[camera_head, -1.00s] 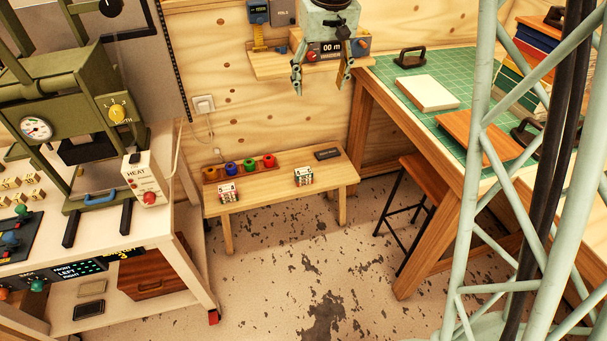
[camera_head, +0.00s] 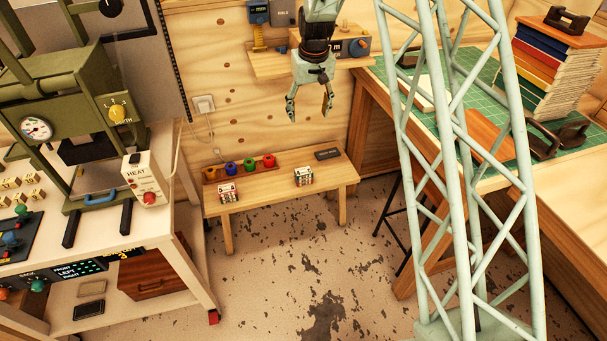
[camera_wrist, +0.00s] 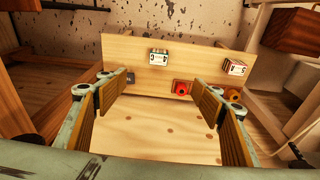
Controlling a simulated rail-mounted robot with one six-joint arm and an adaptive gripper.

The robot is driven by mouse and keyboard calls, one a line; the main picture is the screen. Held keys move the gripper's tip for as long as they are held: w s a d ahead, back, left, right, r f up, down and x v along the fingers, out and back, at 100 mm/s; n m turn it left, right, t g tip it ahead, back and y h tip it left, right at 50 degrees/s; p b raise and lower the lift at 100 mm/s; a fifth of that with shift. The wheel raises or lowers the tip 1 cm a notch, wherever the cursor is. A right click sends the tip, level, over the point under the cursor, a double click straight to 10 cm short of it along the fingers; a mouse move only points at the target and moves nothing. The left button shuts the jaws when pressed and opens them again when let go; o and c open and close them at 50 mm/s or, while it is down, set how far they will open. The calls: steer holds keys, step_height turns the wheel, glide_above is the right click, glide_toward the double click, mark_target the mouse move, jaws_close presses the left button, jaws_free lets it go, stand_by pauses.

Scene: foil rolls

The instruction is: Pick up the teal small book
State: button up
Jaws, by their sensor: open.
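I cannot single out a teal small book for certain. A stack of books (camera_head: 548,75) with blue, red, yellow and greenish spines stands on the right-hand workbench, under a brown board with a dark handle. My gripper (camera_head: 309,112) hangs open and empty in front of the plywood wall, above the low bench and well left of the stack. In the wrist view my gripper (camera_wrist: 170,92) has its fingers spread, with nothing between them but the view of the wall and bench.
The low bench (camera_head: 285,185) holds coloured rolls (camera_head: 248,164) and two small counters. The workbench has a green mat (camera_head: 487,98), a brown board and handled blocks. A wall shelf (camera_head: 268,70) is close behind my arm. A press (camera_head: 75,120) stands left.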

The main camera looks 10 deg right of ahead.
steer(key=w+f, duration=0.3)
steer(key=f, duration=0.9)
steer(key=w+f, duration=0.4)
steer(key=f, duration=0.8)
steer(key=shift+g, duration=0.3)
steer(key=shift+d+f, duration=0.1)
steer(key=b, duration=0.1)
glide_above(304, 171)
steer(key=shift+s+f, duration=0.2)
steer(key=shift+f, duration=1.85)
steer(key=shift+s+f, duration=0.2)
steer(key=shift+f, duration=1.85)
steer(key=shift+f, duration=0.1)
steer(key=shift+w+f+b, duration=0.2)
steer(key=shift+f+b, duration=0.8)
steer(key=shift+f, duration=1.55)
steer(key=shift+c, duration=0.5)
